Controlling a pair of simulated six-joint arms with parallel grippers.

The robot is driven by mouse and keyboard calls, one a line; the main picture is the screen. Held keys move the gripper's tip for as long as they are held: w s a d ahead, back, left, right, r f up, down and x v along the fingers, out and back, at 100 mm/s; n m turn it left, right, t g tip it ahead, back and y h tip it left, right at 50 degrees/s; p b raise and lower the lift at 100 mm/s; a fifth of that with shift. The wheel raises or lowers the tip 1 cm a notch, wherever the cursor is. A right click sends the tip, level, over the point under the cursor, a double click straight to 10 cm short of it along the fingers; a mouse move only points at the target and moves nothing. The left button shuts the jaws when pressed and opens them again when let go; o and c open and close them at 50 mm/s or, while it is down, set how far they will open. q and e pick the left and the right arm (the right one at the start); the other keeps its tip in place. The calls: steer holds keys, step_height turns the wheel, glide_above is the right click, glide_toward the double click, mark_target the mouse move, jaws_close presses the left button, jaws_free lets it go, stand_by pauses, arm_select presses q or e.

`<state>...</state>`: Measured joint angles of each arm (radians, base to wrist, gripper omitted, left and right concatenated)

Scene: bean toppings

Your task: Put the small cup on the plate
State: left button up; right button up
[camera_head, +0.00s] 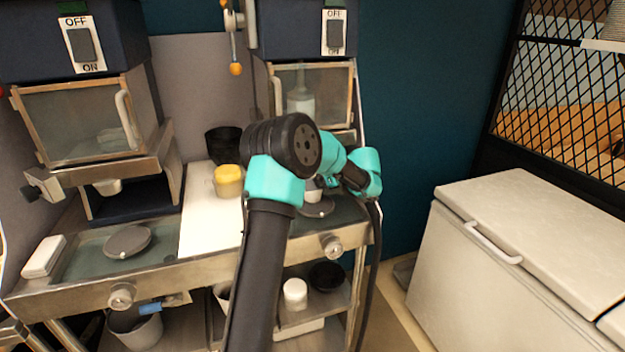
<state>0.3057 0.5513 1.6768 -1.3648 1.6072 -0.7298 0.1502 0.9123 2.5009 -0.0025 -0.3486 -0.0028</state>
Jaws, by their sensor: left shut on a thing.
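My left gripper (322,184) is at the right-hand station, largely hidden behind my own arm. It is shut on a small white cup (313,195), of which only a small part shows. The cup is upright, just over a round dark grey plate (318,210) on the right-hand counter. I cannot tell whether the cup touches the plate. Another round grey plate (127,242) lies on the left-hand counter with nothing on it. My right gripper is out of view.
A white box (44,256) lies at the left. Glass-fronted cabinets hang above. A white chest freezer (480,270) stands right. The lower shelf holds a white jar (295,293).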

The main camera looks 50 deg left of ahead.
arm_select(q)
steer(key=shift+f, duration=0.15)
steer(key=o, duration=0.8)
steer(key=shift+r, duration=0.2)
steer(key=v, duration=1.2)
